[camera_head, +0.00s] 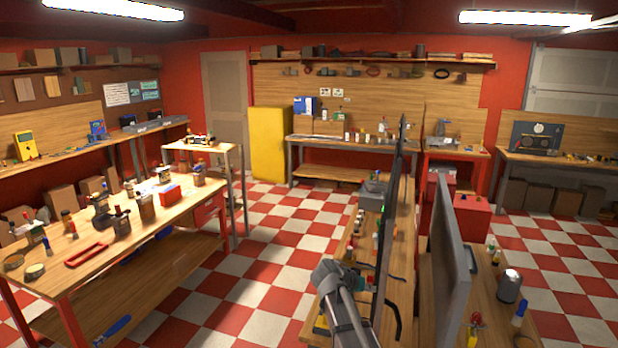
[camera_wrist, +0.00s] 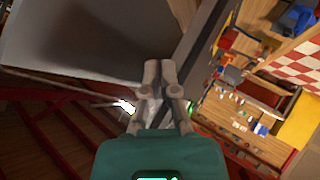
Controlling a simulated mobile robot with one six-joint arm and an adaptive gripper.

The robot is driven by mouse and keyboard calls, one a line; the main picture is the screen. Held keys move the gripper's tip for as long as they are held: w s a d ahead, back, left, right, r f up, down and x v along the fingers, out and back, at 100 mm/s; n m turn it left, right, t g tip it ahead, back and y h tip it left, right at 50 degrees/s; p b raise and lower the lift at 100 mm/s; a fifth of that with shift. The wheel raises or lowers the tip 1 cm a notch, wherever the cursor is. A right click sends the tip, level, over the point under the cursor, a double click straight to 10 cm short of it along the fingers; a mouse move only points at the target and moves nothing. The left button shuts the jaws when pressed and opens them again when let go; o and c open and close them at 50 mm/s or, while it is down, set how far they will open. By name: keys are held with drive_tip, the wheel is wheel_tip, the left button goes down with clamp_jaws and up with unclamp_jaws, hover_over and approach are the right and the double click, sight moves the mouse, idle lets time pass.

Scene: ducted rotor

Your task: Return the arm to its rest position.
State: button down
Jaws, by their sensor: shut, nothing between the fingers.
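My gripper (camera_wrist: 161,72) shows in the wrist view with its two grey fingers together and nothing between them. It points out over a sharply tilted view of the workshop. A dark grey panel (camera_wrist: 85,40) lies behind the fingers at the upper left. I cannot tell how far the fingertips are from it. In the head view, part of my arm (camera_head: 340,295) rises at the bottom centre, in front of the narrow wooden bench (camera_head: 400,225). My fingers cannot be made out in that view.
Upright thin panels (camera_head: 452,265) stand along the benches right of my arm. A cable (camera_head: 396,312) hangs close by. A wooden workbench (camera_head: 125,245) with several bottles and a red tray (camera_head: 86,255) stands at left. The checkered floor (camera_head: 270,260) between is clear. A yellow cabinet (camera_head: 270,145) stands behind.

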drive_tip(key=s+f+n+g+y+b, duration=0.2)
drive_tip(key=s+f+y+b, duration=0.2)
drive_tip(key=s+f, duration=0.4)
drive_tip(key=s+a+f+n+g+y+b, duration=0.1)
drive_tip(key=s+f+n+g+y+b, duration=0.1)
drive_tip(key=s+f, duration=0.7)
drive_tip(key=s+g+y+b, duration=0.1)
drive_tip(key=s+y+b, duration=0.1)
drive_tip(key=s, duration=0.4)
drive_tip(key=shift+n+y+b, duration=0.35)
drive_tip(key=shift+n+y, duration=0.05)
drive_tip(key=shift+y, duration=0.5)
drive_tip(key=shift+s, duration=0.1)
